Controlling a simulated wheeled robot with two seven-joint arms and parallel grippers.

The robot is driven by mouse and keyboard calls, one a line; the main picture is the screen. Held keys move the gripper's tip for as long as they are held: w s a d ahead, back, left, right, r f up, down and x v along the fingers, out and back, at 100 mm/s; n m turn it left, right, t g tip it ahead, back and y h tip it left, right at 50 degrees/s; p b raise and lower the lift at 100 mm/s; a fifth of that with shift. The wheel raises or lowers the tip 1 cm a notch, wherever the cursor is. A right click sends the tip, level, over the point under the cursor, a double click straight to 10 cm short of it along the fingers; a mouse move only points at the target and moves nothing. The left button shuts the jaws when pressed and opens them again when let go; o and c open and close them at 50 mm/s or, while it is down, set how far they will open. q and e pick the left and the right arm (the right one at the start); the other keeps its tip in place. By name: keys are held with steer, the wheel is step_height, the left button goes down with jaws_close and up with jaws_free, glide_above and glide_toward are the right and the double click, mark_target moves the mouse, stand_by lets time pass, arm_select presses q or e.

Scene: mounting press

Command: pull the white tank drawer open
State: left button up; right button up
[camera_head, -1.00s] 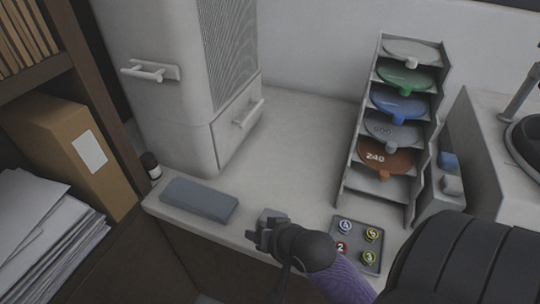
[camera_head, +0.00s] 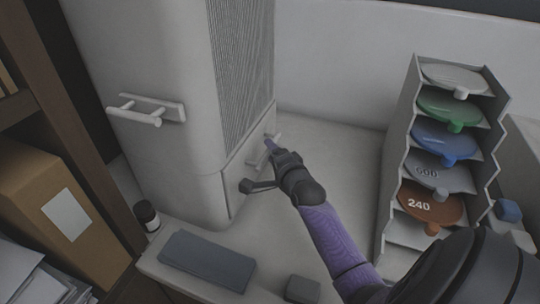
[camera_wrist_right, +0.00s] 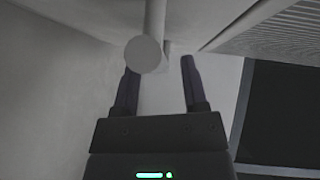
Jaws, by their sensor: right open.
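The white tank drawer (camera_head: 234,178) is the lower front section of the tall white unit and looks shut. Its white bar handle (camera_head: 256,160) is partly hidden by my right gripper (camera_head: 258,166). That gripper is open, with its fingers around the handle area. In the right wrist view, the handle (camera_wrist_right: 143,54) shows end-on near the left fingertip of the open gripper (camera_wrist_right: 160,66). Contact cannot be told. My left gripper is out of view.
Another bar handle (camera_head: 147,110) sticks out on the unit's left face. A grey-blue slab (camera_head: 207,262), a small grey block (camera_head: 302,289) and a dark bottle (camera_head: 147,215) are near the counter's front. A rack (camera_head: 398,150) of coloured discs stands right.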

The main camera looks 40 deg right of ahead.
steer(key=shift+w+d, duration=0.15)
steer(key=shift+w, duration=0.25)
jaws_close()
steer(key=shift+f, duration=0.1)
stand_by(1.1)
